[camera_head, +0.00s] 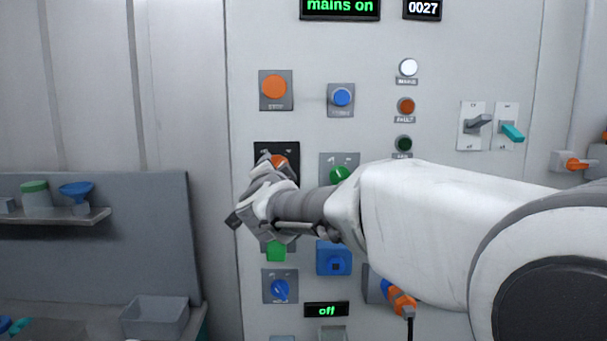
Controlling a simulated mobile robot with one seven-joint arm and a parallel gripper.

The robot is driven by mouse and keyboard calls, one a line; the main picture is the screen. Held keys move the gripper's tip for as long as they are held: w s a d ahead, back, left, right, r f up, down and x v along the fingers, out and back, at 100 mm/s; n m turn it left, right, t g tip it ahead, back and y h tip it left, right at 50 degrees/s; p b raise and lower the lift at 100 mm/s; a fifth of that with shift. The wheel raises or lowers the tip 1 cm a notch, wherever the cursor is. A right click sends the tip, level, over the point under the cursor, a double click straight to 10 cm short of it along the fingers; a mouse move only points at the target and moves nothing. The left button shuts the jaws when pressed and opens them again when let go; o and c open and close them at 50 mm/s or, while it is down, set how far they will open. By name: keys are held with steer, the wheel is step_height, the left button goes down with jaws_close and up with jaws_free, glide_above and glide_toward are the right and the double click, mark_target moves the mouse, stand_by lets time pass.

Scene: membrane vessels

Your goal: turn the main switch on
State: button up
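An orange knob (279,160) on a black plate (290,148) sits in the left column of the panel and looks like the main switch; its label is too small to read. My gripper (254,192) is in front of the plate's lower part and hides part of the knob. I cannot tell whether the fingers touch the knob, or whether they are open or shut. The knob's exact angle is hidden. A display (340,7) at the top reads "mains on".
My arm crosses the panel from the right. Near the gripper are an orange button (274,87), a green knob (340,174), a green control (276,252) and a blue knob (280,290). A lower display (326,310) reads "off". Two levers (478,123) (512,131) are at right.

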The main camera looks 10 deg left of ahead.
stand_by(0.3)
steer(key=o, duration=1.4)
steer(key=shift+c, duration=0.2)
steer(key=shift+s, duration=0.1)
steer(key=v, duration=1.7)
steer(key=shift+s, duration=0.15)
